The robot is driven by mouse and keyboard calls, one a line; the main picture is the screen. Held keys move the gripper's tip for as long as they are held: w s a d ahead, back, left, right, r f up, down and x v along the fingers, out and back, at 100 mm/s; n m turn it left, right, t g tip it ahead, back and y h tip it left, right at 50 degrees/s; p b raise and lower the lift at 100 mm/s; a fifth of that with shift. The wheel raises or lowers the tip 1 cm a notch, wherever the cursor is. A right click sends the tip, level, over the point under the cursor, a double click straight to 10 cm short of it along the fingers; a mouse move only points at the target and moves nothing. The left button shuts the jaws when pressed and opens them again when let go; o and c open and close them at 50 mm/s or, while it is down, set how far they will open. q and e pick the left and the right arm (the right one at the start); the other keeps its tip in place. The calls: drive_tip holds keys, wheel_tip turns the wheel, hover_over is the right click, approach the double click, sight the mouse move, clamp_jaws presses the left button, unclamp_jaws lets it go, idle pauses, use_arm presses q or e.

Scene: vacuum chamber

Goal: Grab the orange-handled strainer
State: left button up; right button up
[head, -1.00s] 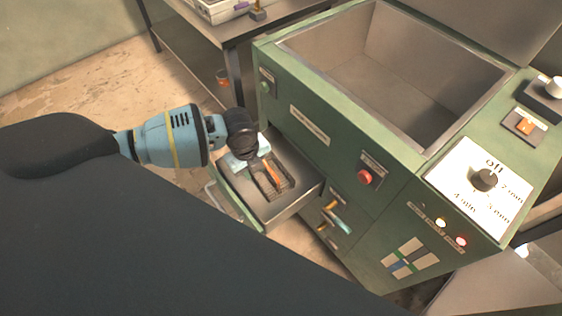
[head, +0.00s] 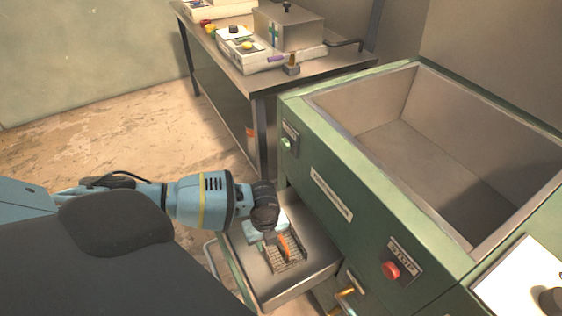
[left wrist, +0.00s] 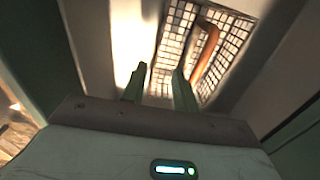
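The strainer (head: 275,262) is a metal mesh basket with an orange handle (head: 285,247). It lies in the open drawer (head: 300,283) of the green machine. My left gripper (head: 268,236) is over the drawer, just beside the strainer. In the left wrist view, the mesh (left wrist: 172,45) and the orange handle (left wrist: 207,52) lie ahead and to the right of the fingers. The left gripper (left wrist: 160,82) has its two fingers apart with nothing between them. My right gripper is not in view.
The green machine (head: 350,210) with its deep open chamber (head: 430,150) stands right of the drawer. A red button (head: 391,270) is on its front. A metal table (head: 235,72) with several devices stands behind. Bare floor (head: 120,150) lies to the left.

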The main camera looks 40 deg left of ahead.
sight(264, 248)
use_arm(q)
drive_tip(key=f, duration=0.2)
drive_tip(key=a+f+b, duration=0.1)
drive_tip(key=f, duration=0.1)
drive_tip(key=shift+s+a+f, duration=0.1)
drive_tip(key=shift+s, duration=0.05)
drive_tip(key=shift+f, duration=0.5)
clamp_jaws()
